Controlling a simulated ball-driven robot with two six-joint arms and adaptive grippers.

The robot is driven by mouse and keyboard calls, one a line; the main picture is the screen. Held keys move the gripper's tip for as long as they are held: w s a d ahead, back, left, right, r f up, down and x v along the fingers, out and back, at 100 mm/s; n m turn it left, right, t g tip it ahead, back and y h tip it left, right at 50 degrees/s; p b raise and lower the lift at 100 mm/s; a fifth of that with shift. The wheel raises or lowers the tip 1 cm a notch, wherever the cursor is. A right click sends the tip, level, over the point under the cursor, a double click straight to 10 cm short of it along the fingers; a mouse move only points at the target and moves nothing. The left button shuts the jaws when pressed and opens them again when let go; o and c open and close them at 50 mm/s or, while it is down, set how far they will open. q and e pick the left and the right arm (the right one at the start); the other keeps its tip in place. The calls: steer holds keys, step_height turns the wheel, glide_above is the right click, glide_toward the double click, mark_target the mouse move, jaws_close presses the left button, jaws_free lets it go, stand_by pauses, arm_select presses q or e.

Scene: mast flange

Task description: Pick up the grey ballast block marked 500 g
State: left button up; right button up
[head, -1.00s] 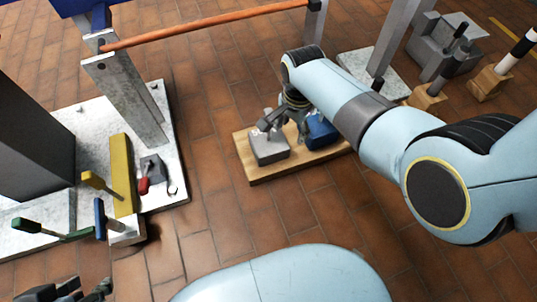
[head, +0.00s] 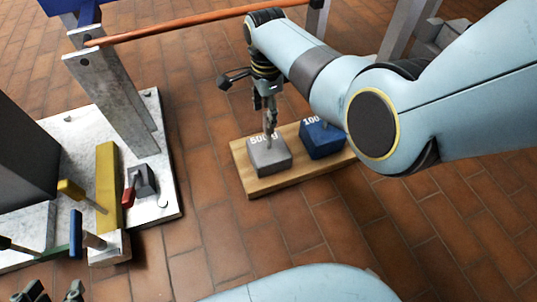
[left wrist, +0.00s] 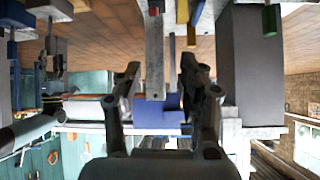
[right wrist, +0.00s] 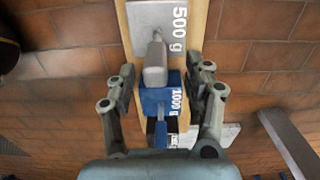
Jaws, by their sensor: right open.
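The grey block (head: 270,160) marked 500 g sits upright on a wooden board, left of a blue block (head: 322,142). In the right wrist view the grey block (right wrist: 152,25) is at the top, its grey handle (right wrist: 155,65) rising toward the camera between the fingers. My right gripper (head: 269,125) points down above the grey block; the right wrist view shows its fingers (right wrist: 164,85) spread on both sides of the handle, without visible contact. My left gripper (head: 50,292) is at the bottom left corner; its fingers (left wrist: 160,75) are apart and empty.
The wooden board (head: 262,188) lies on the brown tiled floor. To the left, a pale base plate (head: 170,195) carries a metal post (head: 115,105), a yellow bar (head: 107,185) and colored-handled tools. An orange bar (head: 190,22) crosses behind. Tiles in front of the board are clear.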

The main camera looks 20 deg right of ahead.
mark_target(269, 139)
steer(key=shift+s+f+b, duration=0.1)
steer(key=shift+f+b, duration=0.35)
steer(key=shift+f, duration=0.2)
steer(key=shift+s+f+b, duration=0.1)
steer(key=shift+f+b, duration=0.2)
steer(key=shift+f, duration=0.1)
steer(key=shift+s+d+f+b, duration=0.1)
steer(key=shift+f+b, duration=0.6)
steer(key=shift+f, duration=0.1)
steer(key=shift+f+b, duration=0.6)
steer(key=shift+f, duration=0.15)
arm_select(q)
steer(key=w+d+r+t+h, duration=0.1)
steer(key=w+r+t, duration=0.3)
steer(key=r, duration=0.4)
steer(key=w+d+r+m+t+h, duration=0.1)
steer(key=w+r+t, duration=0.4)
steer(key=r+t, duration=0.1)
steer(key=shift+w+r+m, duration=0.25)
steer(key=shift+r+m, duration=0.05)
steer(key=shift+r, duration=0.55)
arm_select(e)
jaws_close()
